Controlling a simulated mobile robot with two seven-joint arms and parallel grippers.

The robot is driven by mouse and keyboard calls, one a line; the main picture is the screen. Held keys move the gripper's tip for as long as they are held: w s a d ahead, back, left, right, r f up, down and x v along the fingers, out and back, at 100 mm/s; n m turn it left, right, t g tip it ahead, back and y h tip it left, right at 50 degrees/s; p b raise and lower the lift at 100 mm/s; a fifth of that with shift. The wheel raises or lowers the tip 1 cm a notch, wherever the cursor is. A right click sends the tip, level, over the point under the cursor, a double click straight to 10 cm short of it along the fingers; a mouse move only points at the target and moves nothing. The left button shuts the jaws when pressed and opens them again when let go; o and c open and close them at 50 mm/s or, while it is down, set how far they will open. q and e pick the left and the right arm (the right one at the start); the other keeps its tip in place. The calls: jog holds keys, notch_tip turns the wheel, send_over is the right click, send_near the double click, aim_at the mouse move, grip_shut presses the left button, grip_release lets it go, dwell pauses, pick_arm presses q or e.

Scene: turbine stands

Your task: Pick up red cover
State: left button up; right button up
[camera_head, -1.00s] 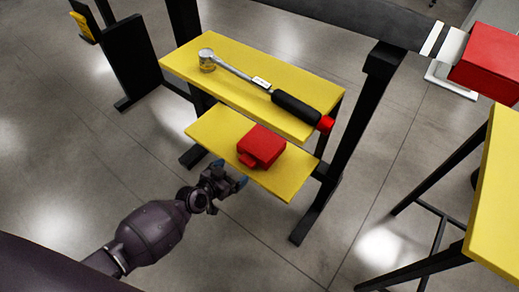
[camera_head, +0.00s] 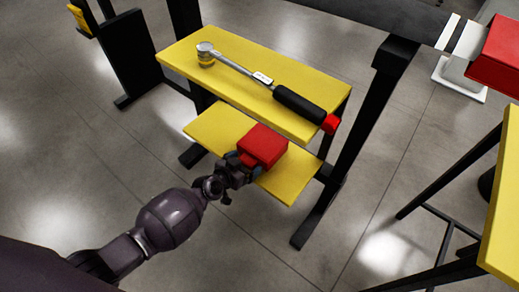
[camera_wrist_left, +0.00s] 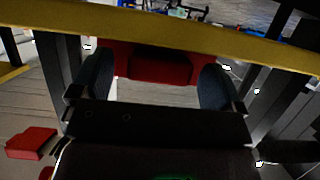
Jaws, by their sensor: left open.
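The red cover (camera_head: 265,144) is a small box-shaped piece on the lower yellow shelf (camera_head: 289,188) of the stand. My left gripper (camera_head: 243,164) is at its near left side, fingers spread at the cover's small front block. In the left wrist view the two dark fingers (camera_wrist_left: 156,84) stand on either side of the red cover (camera_wrist_left: 158,66), open, with a gap visible below it. I cannot tell whether either finger touches it. My right gripper is not in view.
The upper yellow shelf (camera_head: 232,88) sits just above and behind, holding a torque wrench (camera_head: 244,70) with a black and red handle. A black leg (camera_head: 350,150) stands to the right. Another yellow table (camera_head: 503,215) and a red box (camera_head: 500,58) are at the far right.

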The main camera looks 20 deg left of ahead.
pick_arm(q)
jog(key=c, duration=1.4)
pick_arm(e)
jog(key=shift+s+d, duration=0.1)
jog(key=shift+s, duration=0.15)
pick_arm(q)
jog(key=shift+o, duration=0.2)
jog(key=shift+r, duration=0.1)
jog(key=r, duration=0.1)
jog(key=r+p, duration=0.1)
jog(key=r, duration=0.1)
jog(key=r+p, duration=0.1)
jog(key=shift+w+r, duration=0.25)
jog(key=shift+w, duration=0.05)
notch_tip(320, 180, up, 4)
jog(key=p, duration=0.2)
jog(key=shift+r+p, duration=0.2)
jog(key=shift+p, duration=0.15)
jog(key=r+p, duration=0.1)
jog(key=r, duration=0.2)
jog(key=r+p, duration=0.2)
jog(key=r, duration=0.1)
jog(key=r+p, duration=0.1)
jog(key=r, duration=0.2)
jog(key=shift+s, duration=0.3)
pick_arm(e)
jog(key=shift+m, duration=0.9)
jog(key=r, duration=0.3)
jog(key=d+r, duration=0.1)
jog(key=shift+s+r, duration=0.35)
